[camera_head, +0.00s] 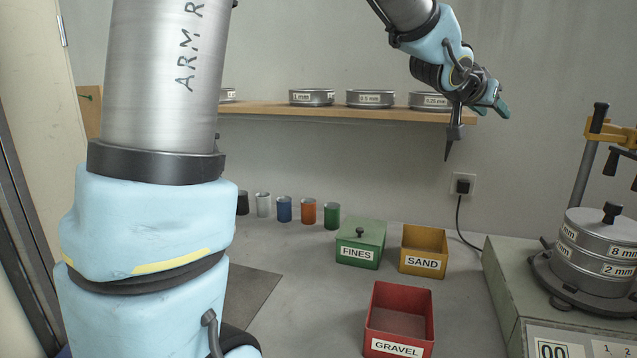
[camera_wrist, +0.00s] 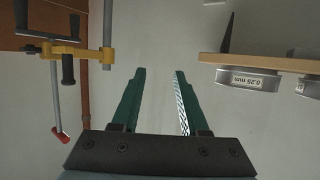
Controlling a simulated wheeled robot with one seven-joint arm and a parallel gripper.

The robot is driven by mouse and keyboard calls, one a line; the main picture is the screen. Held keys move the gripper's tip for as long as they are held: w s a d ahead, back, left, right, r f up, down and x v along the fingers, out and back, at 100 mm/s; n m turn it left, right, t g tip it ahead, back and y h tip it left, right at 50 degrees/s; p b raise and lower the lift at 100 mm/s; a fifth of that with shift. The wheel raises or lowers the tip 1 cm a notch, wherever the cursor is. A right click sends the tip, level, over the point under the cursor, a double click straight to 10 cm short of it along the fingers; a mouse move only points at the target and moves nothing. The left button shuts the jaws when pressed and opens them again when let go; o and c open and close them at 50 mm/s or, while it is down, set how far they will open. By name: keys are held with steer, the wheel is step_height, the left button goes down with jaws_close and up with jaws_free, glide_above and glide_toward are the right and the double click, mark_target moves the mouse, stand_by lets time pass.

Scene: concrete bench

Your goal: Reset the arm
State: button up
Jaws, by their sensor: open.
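My gripper (camera_head: 497,108) is raised high at the upper right in the head view, in front of the wall and near the right end of the shelf. In the wrist view my gripper (camera_wrist: 158,72) shows two green fingers standing apart with nothing between them. Blank wall lies behind the fingers. My arm comes in from the top of the head view, and another large part of it covers the left side of the picture.
A wooden shelf (camera_head: 270,109) holds several sieves. On the bench (camera_head: 310,285) are a lidded green FINES box (camera_head: 358,254), a yellow SAND box (camera_head: 423,264), a red GRAVEL box (camera_head: 398,349) and several small cups. A sieve shaker (camera_head: 592,262) stands at right.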

steer(key=w+a+f+n+y, duration=0.1)
steer(key=a+f+n+y, duration=0.15)
steer(key=a+f, duration=0.5)
steer(key=w+a+f+n+g+y, duration=0.1)
steer(key=w+a+f+y, duration=0.2)
steer(key=a, duration=0.7)
steer(key=a+f+n+y, duration=0.25)
steer(key=a+f, duration=0.35)
steer(key=a, duration=0.3)
steer(key=s+a+f+n+g+y, duration=0.1)
steer(key=s+a+f+n+g, duration=0.1)
steer(key=s+a+f, duration=0.3)
steer(key=s+a+f+n+g+y, duration=0.1)
steer(key=s+a+f+g+y, duration=0.1)
steer(key=s+a+f, duration=0.3)
steer(key=s+a+g, duration=0.1)
steer(key=s+a, duration=0.3)
steer(key=a, duration=0.4)
steer(key=shift+f+n, duration=0.15)
steer(key=shift+n, duration=0.25)
steer(key=shift+a, duration=0.1)
